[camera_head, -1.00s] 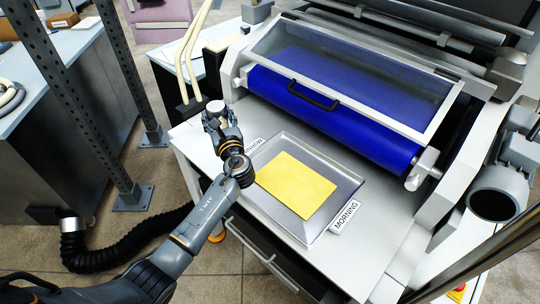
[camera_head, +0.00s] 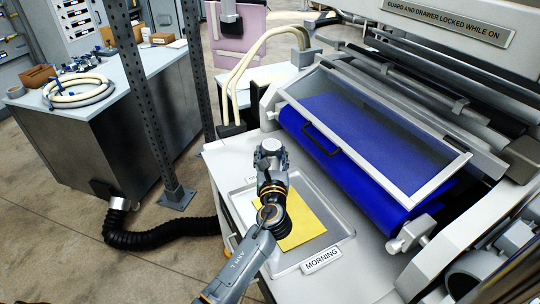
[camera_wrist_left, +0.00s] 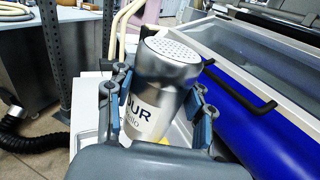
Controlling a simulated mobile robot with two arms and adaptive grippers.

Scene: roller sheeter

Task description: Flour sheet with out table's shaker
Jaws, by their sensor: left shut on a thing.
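The flour shaker (camera_wrist_left: 157,90) is a metal can with a perforated top and a label reading "OUR". In the left wrist view it stands between the blue-padded fingers of my left gripper (camera_wrist_left: 158,112), which is shut on it. In the head view my left gripper (camera_head: 270,155) is over the back left part of the metal tray, and the shaker is mostly hidden by the hand. The yellow sheet (camera_head: 303,222) lies flat in the tray (camera_head: 333,240), partly covered by my left arm. My right gripper is not in view.
The sheeter's blue roller (camera_head: 352,180) and clear guard (camera_head: 375,130) with a black handle (camera_head: 321,140) rise just right of the tray. A perforated post (camera_head: 150,100) and a side bench (camera_head: 110,100) stand left.

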